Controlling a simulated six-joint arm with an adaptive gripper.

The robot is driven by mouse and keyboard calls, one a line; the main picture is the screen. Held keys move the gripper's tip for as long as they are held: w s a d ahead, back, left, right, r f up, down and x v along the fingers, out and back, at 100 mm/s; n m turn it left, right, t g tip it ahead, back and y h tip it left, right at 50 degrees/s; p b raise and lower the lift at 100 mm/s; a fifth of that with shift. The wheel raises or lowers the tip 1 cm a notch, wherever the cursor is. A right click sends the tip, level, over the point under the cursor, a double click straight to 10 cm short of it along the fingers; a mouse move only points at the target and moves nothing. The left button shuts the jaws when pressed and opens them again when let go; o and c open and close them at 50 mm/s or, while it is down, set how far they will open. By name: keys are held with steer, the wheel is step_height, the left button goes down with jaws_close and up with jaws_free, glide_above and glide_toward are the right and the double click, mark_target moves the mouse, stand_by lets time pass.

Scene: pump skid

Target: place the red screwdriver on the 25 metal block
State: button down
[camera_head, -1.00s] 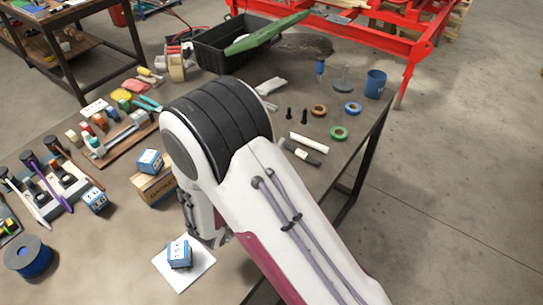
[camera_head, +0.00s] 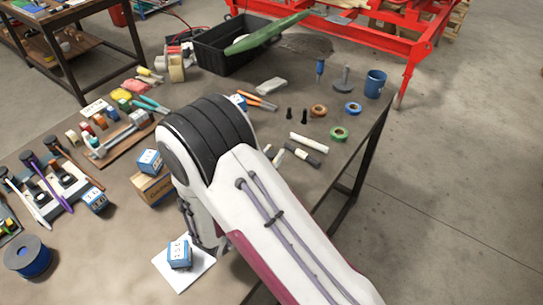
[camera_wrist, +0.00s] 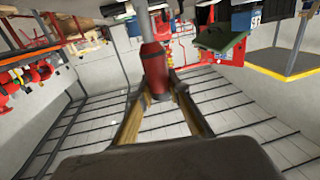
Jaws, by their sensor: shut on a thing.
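My gripper (camera_wrist: 159,97) is shut on the red screwdriver (camera_wrist: 154,64) in the wrist view. Its red handle sits between the fingertips, and a grey shaft runs toward the top edge. In the head view the fingers and the screwdriver are hidden behind my arm. Several blue blocks with white labels show there: one on a white square sheet (camera_head: 164,276), a block (camera_head: 179,254) close to my wrist; one block (camera_head: 150,161) on a cardboard box; one block (camera_head: 95,200) by a tool rack. The labels are too small to read, so I cannot tell which is 25.
The cardboard box (camera_head: 155,187) stands left of my arm. A blue spool (camera_head: 28,257) and a tool rack (camera_head: 62,190) are at the left. Orange pliers (camera_head: 258,102), tape rolls and a blue mug (camera_head: 375,84) lie beyond. Bare tabletop lies around the white sheet.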

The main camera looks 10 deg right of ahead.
steer(key=shift+f, duration=0.15)
steer(key=c, duration=1.9)
jaws_free()
steer(key=shift+r, duration=0.2)
steer(key=v, duration=1.2)
steer(key=shift+w, duration=0.1)
